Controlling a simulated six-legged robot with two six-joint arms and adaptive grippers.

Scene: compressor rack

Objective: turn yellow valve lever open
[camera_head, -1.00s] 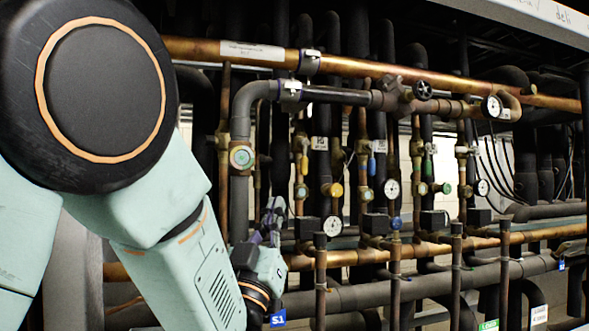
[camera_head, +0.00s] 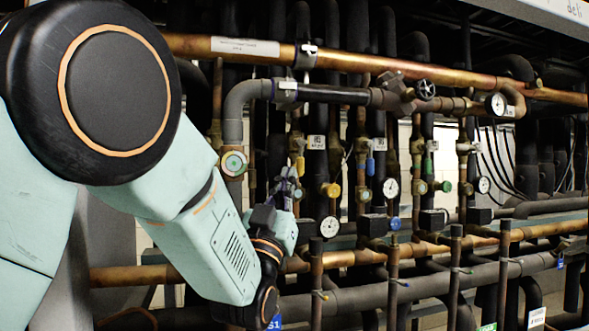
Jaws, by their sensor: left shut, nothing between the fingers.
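The yellow valve lever (camera_head: 299,166) hangs down on a vertical copper pipe left of the picture's middle. A round yellow cap (camera_head: 331,190) sits on the pipework to its lower right. My left arm comes in from the left. My left gripper (camera_head: 288,182) is small and dark in the view, shut and empty. It points up and its tips show just below and left of the yellow lever. I cannot tell whether they touch it, and the depth between them is unclear. My right gripper is not in view.
A blue lever (camera_head: 371,166) hangs on the pipe to the right. A round gauge (camera_head: 234,163) is left of my gripper, and another gauge (camera_head: 330,227) is lower right. A copper pipe (camera_head: 400,72) crosses above. Vertical pipes stand close together around the lever.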

